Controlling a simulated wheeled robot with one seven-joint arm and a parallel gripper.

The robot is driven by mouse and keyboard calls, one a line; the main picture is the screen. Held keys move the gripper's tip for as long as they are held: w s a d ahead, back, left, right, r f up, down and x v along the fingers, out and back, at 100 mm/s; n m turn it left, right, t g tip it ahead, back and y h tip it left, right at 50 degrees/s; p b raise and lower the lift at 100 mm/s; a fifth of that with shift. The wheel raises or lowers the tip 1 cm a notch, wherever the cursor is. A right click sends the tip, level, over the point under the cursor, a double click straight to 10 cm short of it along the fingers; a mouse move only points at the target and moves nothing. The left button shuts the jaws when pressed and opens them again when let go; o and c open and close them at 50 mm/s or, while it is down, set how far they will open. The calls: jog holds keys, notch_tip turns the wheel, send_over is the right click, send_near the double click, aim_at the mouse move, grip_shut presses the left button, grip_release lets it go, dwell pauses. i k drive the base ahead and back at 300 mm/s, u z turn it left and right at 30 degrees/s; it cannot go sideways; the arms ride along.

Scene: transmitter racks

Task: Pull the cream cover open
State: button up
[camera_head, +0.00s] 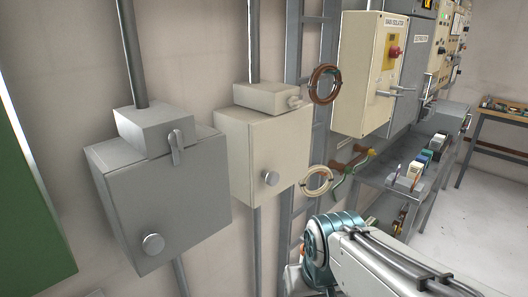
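A cream wall box (240,150) hangs in the middle of the view. Its front cover (290,145) looks closed and carries a round silver knob (271,178). A smaller cream box (268,97) sits on top, with a small light lever (294,101) on its front. My arm shows at the bottom right, below and to the right of the cream box, with no contact on it visible. My gripper is out of view.
A grey box (165,195) with a knob and lever hangs left of the cream one. A grey cable ladder (300,60) with hanging coils runs to its right. A cream isolator cabinet (362,75) and a grey bench (395,187) stand further right. A green panel (30,215) borders the left.

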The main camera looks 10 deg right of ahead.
aim_at(279, 144)
jog(key=z, duration=0.55)
jog(key=k, duration=1.3)
jog(key=i, duration=0.9)
